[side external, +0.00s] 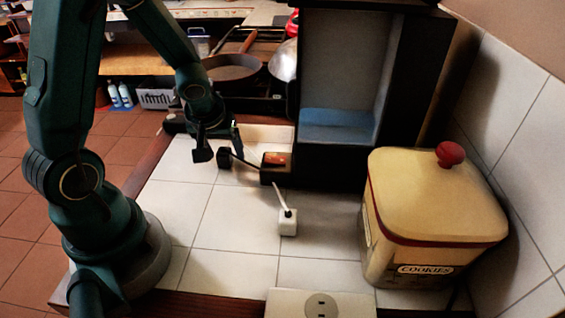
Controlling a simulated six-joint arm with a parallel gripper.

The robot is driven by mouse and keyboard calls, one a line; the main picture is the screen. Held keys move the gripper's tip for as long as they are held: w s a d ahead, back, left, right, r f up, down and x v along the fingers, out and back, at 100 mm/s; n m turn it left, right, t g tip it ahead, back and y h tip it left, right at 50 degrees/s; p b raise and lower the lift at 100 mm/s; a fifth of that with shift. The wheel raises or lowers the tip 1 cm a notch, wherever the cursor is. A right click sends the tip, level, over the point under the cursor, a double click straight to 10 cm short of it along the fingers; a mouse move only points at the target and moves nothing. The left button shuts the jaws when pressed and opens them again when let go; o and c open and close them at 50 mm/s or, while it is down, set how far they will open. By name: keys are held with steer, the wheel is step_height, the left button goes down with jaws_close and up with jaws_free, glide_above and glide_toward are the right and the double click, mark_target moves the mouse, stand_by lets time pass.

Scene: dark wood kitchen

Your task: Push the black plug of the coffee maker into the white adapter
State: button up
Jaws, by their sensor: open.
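The black plug (224,158) is a small dark block at the end of a black cord, low over the white tiled counter. The cord runs right toward the black coffee maker (417,75). My gripper (219,149) is open, with its fingers pointing down around or just beside the plug; I cannot tell whether they touch it. The white adapter (288,223) stands on the tiles to the right of and nearer than the gripper, clear of it. A white cord (282,199) rises from the adapter's top and leads back toward the coffee maker.
A cream cookie box (432,215) with a red knob stands at the right by the tiled wall. A pale socket plate (320,304) lies at the front edge. Pans (232,68) are behind. Tiles left of the adapter are clear.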

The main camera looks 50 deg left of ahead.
mark_target(223, 150)
jaws_close()
steer(key=shift+r, duration=0.15)
steer(key=shift+r, duration=0.75)
step_height(223, 150, up, 3)
steer(key=shift+a+f, duration=0.1)
steer(key=s+a+r, duration=0.6)
steer(key=s+a, duration=0.1)
steer(key=s, duration=0.2)
steer(key=shift+s+r, duration=0.15)
steer(key=shift+r, duration=0.05)
steer(key=shift+d, duration=0.1)
